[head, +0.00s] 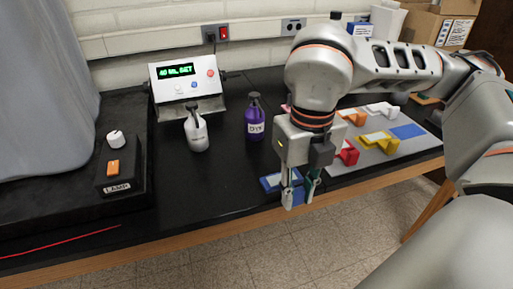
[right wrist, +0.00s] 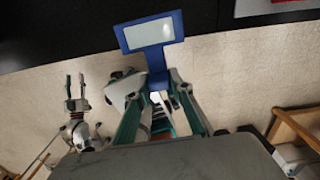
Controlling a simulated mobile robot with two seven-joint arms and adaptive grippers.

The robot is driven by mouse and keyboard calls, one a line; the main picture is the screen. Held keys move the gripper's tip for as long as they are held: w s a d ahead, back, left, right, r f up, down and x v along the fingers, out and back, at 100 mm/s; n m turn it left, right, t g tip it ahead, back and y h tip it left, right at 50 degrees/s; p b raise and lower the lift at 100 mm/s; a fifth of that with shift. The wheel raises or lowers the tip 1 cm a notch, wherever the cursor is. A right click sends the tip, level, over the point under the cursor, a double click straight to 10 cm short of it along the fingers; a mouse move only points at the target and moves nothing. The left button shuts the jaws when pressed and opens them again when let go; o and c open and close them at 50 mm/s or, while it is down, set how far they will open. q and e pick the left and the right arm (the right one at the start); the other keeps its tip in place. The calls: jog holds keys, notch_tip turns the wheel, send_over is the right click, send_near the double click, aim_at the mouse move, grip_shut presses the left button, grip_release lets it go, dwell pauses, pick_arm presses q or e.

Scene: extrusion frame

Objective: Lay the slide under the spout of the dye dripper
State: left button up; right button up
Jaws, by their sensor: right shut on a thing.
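The slide is a blue frame with a pale glass pane (right wrist: 152,33); in the head view its blue edge (head: 268,183) shows at the table's front edge. My right gripper (head: 300,193) is shut on the slide's blue tab, also seen in the right wrist view (right wrist: 158,84). The slide is held level-looking, near the table's front edge. A white box with a green display and buttons (head: 187,76) stands at the back; no spout is clearly visible. A purple bottle marked DYE (head: 255,119) stands right of it. My left gripper (right wrist: 76,90) hangs empty with fingers apart.
A white bottle (head: 196,130) stands before the display box. A black lamp switch box (head: 123,170) is at left. A grey board (head: 408,146) with red, yellow, orange and white holders and a blue patch lies at right. The middle front of the black table is clear.

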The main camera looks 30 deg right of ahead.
jog(key=shift+w+d, duration=0.1)
jog(key=shift+w, duration=0.1)
jog(key=p, duration=0.1)
send_over(265, 160)
jog(key=s, duration=0.2)
jog(key=shift+w+a+m, duration=0.15)
jog(key=shift+a+m, duration=0.1)
jog(key=shift+m, duration=0.05)
jog(key=shift+w+d, duration=0.2)
jog(key=shift+w, duration=0.55)
notch_tip(265, 160, down, 3)
jog(key=shift+f, duration=0.15)
jog(key=shift+w+f, duration=0.1)
jog(key=shift+f, duration=0.15)
pick_arm(q)
jog(key=shift+s+d+r, duration=0.1)
jog(key=shift+r, duration=0.25)
pick_arm(e)
jog(key=o, duration=1)
jog(key=shift+o, duration=0.2)
